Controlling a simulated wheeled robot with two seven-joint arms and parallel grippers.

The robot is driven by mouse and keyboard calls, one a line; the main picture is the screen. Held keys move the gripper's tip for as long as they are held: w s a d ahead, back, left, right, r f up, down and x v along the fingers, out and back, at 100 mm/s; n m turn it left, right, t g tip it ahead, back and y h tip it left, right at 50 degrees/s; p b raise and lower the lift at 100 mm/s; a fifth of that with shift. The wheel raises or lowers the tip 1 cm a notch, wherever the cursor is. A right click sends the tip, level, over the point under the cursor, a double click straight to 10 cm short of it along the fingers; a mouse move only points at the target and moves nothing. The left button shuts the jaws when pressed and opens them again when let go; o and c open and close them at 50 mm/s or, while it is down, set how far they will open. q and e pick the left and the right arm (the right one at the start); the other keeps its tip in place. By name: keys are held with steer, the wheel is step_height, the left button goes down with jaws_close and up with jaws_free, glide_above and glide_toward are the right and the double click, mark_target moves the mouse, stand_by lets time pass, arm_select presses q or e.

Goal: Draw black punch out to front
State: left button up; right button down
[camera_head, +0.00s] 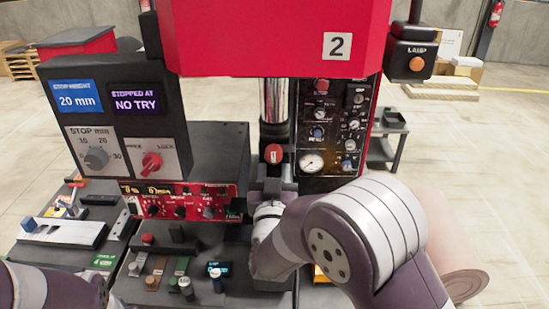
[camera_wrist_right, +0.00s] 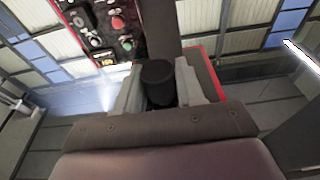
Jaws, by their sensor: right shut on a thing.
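In the right wrist view the black punch (camera_wrist_right: 157,84) is a short dark cylinder between the two grey fingers of my right gripper (camera_wrist_right: 158,92). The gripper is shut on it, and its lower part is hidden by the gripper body. In the head view my right gripper (camera_head: 273,188) is at the press, below the chrome ram (camera_head: 274,100) and its dark holder (camera_head: 275,132). My wrist hides most of the fingers there, and I cannot make out the punch in that view. My left gripper is outside the views; only part of my left arm shows at the lower left.
The control box (camera_head: 115,110) and red panel (camera_head: 180,201) stand to the left, the gauge panel (camera_head: 335,130) to the right. Small levers and buttons (camera_head: 186,284) cover the lower front bench.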

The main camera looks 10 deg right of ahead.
mark_target(274, 170)
steer(key=shift+r+v, duration=0.15)
steer(key=shift+v, duration=0.75)
steer(key=shift+r+v, duration=0.2)
steer(key=shift+v, duration=0.7)
steer(key=shift+r+v, duration=0.15)
steer(key=shift+v, duration=0.75)
